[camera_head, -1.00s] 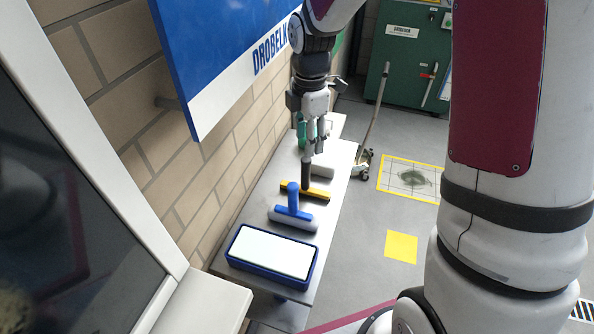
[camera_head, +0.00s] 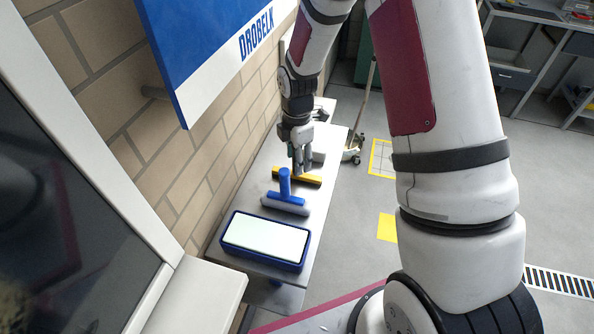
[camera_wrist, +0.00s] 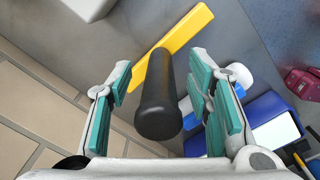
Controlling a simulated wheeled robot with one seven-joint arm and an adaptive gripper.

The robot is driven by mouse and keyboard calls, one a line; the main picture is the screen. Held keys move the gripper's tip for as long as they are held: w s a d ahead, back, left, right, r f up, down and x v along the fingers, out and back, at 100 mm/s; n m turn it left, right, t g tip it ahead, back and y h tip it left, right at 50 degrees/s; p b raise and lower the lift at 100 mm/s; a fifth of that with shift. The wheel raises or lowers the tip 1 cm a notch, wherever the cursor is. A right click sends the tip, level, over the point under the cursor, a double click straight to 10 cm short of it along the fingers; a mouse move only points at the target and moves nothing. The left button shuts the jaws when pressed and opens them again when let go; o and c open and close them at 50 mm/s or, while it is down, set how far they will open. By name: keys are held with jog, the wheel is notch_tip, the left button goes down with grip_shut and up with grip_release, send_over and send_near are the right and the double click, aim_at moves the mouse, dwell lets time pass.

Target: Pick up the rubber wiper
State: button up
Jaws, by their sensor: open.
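The rubber wiper appears to be the tool with a yellow bar (camera_head: 310,180) and an upright black handle on the bench. In the wrist view its black handle (camera_wrist: 158,100) rises toward the camera from the yellow bar (camera_wrist: 189,31). My gripper (camera_head: 303,170) is above the bar and covers most of the handle in the head view. In the wrist view my gripper (camera_wrist: 160,75) is open, with the handle between its teal-padded fingers. A gap shows on both sides of the handle, so it is not gripped.
A blue-handled tool (camera_head: 286,190) with a grey lower part stands nearer on the bench. A blue tray (camera_head: 221,246) with a white inside is at its near end. A grey block (camera_head: 319,157) lies beyond the wiper. The brick wall (camera_head: 215,160) borders the bench's left side.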

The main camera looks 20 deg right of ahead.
jog(key=shift+f, duration=0.5)
grip_shut()
notch_tip(320, 180, up, 10)
jog(key=shift+r, duration=0.1)
dwell(0.4)
